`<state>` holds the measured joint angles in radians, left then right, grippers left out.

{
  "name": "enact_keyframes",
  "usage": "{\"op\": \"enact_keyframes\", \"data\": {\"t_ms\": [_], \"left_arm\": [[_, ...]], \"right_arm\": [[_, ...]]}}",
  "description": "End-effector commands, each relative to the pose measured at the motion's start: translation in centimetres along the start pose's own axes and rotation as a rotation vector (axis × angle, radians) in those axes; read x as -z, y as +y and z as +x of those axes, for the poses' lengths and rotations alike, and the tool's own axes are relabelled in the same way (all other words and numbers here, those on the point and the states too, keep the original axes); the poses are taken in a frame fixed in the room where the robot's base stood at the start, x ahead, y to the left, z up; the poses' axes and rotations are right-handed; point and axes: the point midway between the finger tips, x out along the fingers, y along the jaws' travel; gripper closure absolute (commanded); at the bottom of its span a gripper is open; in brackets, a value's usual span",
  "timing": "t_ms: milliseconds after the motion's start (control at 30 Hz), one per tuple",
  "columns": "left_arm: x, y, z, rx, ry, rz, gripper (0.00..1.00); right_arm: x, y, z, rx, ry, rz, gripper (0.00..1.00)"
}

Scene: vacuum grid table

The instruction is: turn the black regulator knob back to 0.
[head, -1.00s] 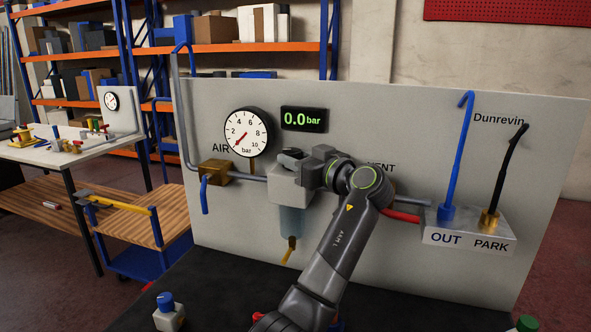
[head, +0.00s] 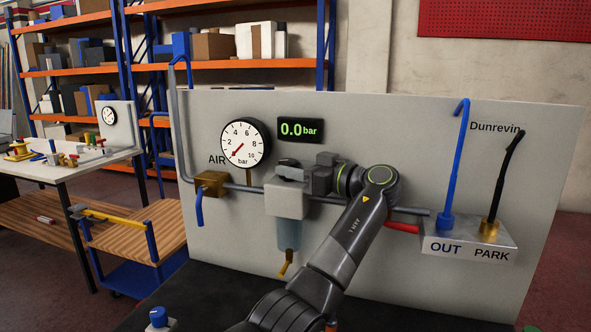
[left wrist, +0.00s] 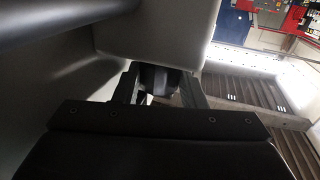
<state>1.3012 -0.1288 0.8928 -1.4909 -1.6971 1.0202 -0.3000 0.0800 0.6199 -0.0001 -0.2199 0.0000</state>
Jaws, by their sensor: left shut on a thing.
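The black regulator knob (head: 287,162) sits on top of the grey regulator body (head: 287,198) on the upright panel. My left gripper (head: 300,174) reaches it from the right and is shut on it. In the left wrist view the dark knob (left wrist: 160,80) shows between the two fingers (left wrist: 161,88). The fingers hide part of the knob, and no mark on it is readable. The red needle of the round gauge (head: 243,143) points to the lower left, below the 2. My right gripper is not in view.
A brass valve with a blue handle (head: 211,184) is left of the regulator. My arm covers the panel right of the regulator. A blue-capped object (head: 158,318) is at the bottom left.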

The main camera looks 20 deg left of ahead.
Motion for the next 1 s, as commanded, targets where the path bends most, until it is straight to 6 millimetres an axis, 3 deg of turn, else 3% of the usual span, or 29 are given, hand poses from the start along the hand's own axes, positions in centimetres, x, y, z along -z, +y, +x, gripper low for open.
{"op": "enact_keyframes", "data": {"t_ms": [133,167,333,1000], "left_arm": [[-0.25,-0.01,0.07,0.002,-0.004,0.004,0.86],[-0.25,-0.01,0.06,0.001,-0.004,0.004,0.62],[-0.18,-0.01,0.05,0.000,-0.003,0.003,0.41],[0.14,0.02,0.01,-0.005,0.002,-0.002,0.41]], "right_arm": [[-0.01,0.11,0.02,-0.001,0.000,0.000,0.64],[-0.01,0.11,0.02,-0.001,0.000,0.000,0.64],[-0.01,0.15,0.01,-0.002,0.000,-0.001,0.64],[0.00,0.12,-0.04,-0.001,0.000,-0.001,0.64]]}}
